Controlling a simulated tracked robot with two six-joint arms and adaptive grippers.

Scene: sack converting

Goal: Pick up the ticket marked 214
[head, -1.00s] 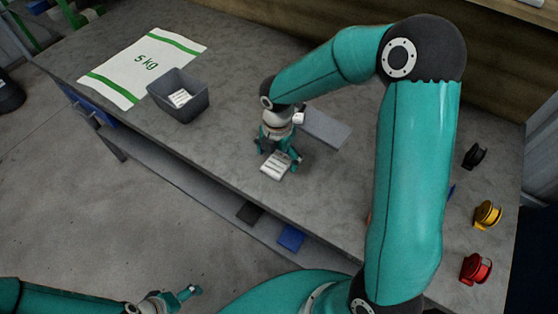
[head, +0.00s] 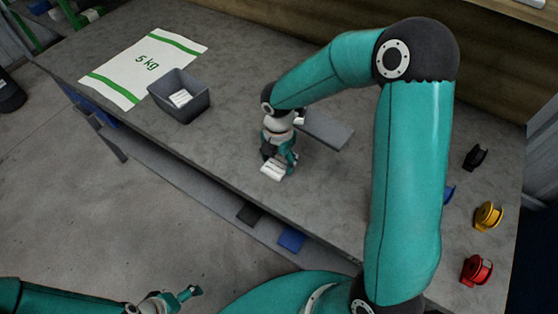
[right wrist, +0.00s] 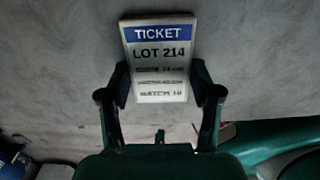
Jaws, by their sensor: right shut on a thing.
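The ticket (right wrist: 158,62) is a white card with a blue "TICKET" band and "LOT 214" in the right wrist view. In the head view it is the small white piece (head: 273,170) at the right gripper's fingertips, near the bench's front edge. My right gripper (right wrist: 159,90) is shut on the ticket, one finger at each side edge; it also shows in the head view (head: 278,162). Whether the ticket touches the bench, I cannot tell. My left gripper (head: 188,294) is low at the bottom left, away from the bench; its jaw state is unclear.
A grey bin (head: 181,107) holding white cards stands left of the right gripper, beside a white "5 kg" sack (head: 146,62). A grey flat block (head: 327,131) lies behind the gripper. Black (head: 474,157), yellow (head: 487,216) and red (head: 476,269) spools stand at right.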

